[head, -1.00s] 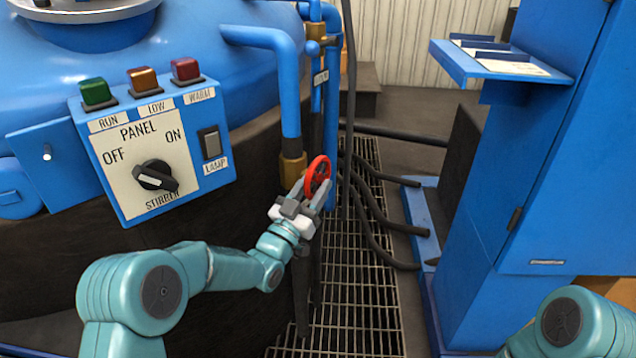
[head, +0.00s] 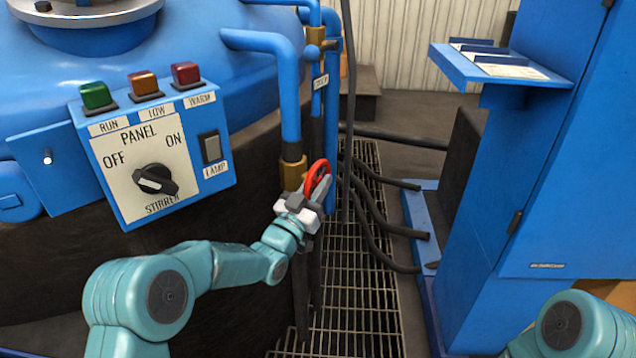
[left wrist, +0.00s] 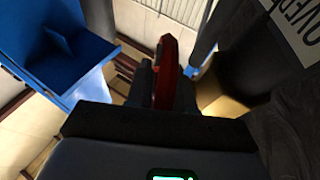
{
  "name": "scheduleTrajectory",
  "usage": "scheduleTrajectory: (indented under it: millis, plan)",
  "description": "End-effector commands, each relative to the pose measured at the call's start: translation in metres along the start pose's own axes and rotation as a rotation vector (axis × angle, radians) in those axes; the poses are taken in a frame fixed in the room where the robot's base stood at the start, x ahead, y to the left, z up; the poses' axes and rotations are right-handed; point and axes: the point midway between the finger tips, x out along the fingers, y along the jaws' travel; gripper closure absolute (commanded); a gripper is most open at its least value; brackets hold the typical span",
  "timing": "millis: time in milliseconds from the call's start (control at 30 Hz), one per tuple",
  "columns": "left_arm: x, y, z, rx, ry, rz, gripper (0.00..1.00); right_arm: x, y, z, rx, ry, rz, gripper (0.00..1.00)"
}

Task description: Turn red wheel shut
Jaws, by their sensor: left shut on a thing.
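The red wheel (head: 311,174) stands on edge on the brass valve body (head: 292,172), low on a blue pipe beside the tank. My left gripper (head: 318,190) is shut on the wheel's rim, and its fingers hide the lower right part. In the left wrist view the wheel (left wrist: 166,72) shows as a narrow red edge between the dark fingers. The right gripper is outside the views; only part of my right arm shows at the lower right.
A control panel (head: 118,205) with a knob and coloured buttons is left of the valve. Blue pipes (head: 331,120) and dark hoses (head: 372,215) run close to the gripper. A blue cabinet (head: 560,160) stands at right. Floor grating (head: 355,310) lies below.

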Motion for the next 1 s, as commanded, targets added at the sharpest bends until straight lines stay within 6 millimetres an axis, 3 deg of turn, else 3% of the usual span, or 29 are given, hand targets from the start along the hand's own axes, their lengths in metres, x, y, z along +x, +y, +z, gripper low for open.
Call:
scheduleTrajectory:
  millis: [600, 1000]
  plan:
    - [-0.001, 0.000, -0.006, 0.000, -0.417, 0.000, 1.00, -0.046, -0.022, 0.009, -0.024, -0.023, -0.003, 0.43]
    - [-0.003, 0.000, -0.002, -0.001, -0.575, 0.000, 1.00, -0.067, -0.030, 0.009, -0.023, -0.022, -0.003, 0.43]
